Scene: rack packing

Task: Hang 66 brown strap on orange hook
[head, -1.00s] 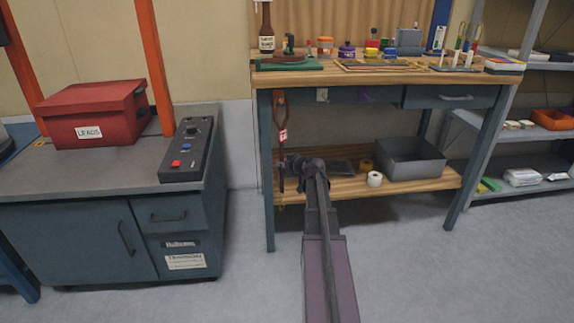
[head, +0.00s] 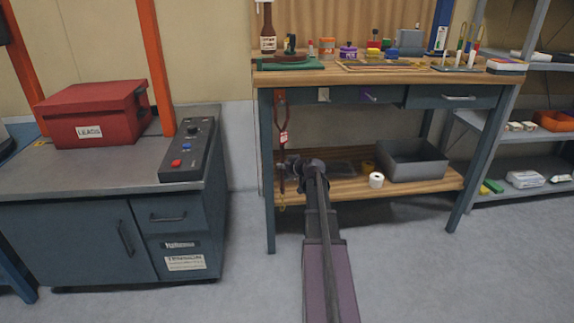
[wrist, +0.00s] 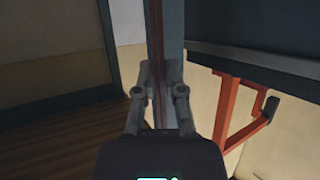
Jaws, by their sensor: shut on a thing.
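The brown strap (head: 281,110) hangs upright at the front left of the workbench, beside its left leg. It has a white and red tag (head: 283,138), too small to read, and a small brassy end low down. My gripper (head: 292,168) is at the strap's lower half, below the tag, and is shut on it. In the wrist view my gripper (wrist: 161,90) shows both fingers close together, with a thin dark red-brown line of strap (wrist: 157,45) running up between them. The strap's top is at the bench's front edge; I cannot tell whether it rests on a hook. I cannot identify the orange hook for certain.
A white hook plate (head: 323,95) and a purple hook (head: 369,96) are on the bench's front apron. A grey bin (head: 412,161) and a white roll (head: 376,180) sit on the lower shelf. An orange angled bar (wrist: 235,110) shows in the wrist view. The floor is clear.

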